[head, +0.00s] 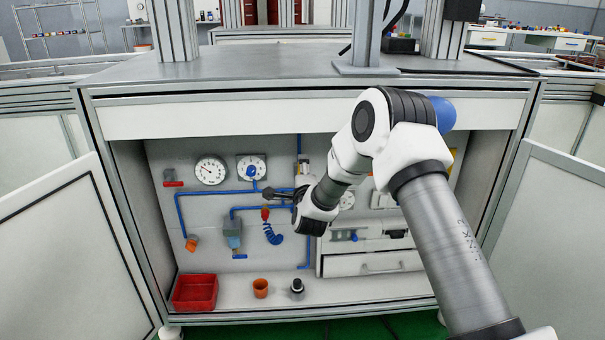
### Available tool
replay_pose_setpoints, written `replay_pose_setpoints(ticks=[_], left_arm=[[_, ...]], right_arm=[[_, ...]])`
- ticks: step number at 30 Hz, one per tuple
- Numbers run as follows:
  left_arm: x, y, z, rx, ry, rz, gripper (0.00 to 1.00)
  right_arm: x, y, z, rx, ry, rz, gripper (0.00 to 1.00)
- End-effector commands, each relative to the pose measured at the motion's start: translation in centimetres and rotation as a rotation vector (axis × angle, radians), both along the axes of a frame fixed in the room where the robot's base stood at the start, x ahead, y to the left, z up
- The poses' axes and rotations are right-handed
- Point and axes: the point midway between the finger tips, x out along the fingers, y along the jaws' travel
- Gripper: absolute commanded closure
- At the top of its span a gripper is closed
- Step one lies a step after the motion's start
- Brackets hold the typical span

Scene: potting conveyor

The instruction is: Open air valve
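My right arm reaches into the open cabinet from the right. Its dark gripper (272,192) points left, in front of the blue air pipes (215,192) on the back panel. The gripper overlaps the pipe run just below a dial with a blue knob (253,171). A small red and orange fitting (265,213) with a coiled blue hose (273,235) hangs just under the fingers. I cannot tell which fitting is the air valve, whether the gripper touches one, or whether its fingers are open. My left gripper is out of view.
A round gauge (210,170) and a red-handled fitting (172,181) are at the panel's left. A red bin (195,292), an orange cup (260,288) and a dark-topped object (297,289) stand on the cabinet floor. Open doors (65,245) flank the cabinet; a drawer (372,264) is at right.

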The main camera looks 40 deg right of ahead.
Motion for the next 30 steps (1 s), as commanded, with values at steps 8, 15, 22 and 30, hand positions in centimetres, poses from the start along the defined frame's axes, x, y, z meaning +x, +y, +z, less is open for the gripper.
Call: replay_pose_setpoints(ticks=[8,15,22,30], left_arm=[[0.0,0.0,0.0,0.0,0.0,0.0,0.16],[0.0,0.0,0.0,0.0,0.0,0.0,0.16],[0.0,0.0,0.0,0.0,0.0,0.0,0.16],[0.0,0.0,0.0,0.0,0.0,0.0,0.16]], right_arm=[[0.0,0.0,0.0,0.002,-0.001,0.0,0.71],[0.0,0.0,0.0,0.001,-0.001,-0.001,0.1],[-0.3,0.2,0.0,0.002,0.001,0.0,0.1],[-4.7,3.0,-0.1,0.003,0.004,0.002,0.1]])
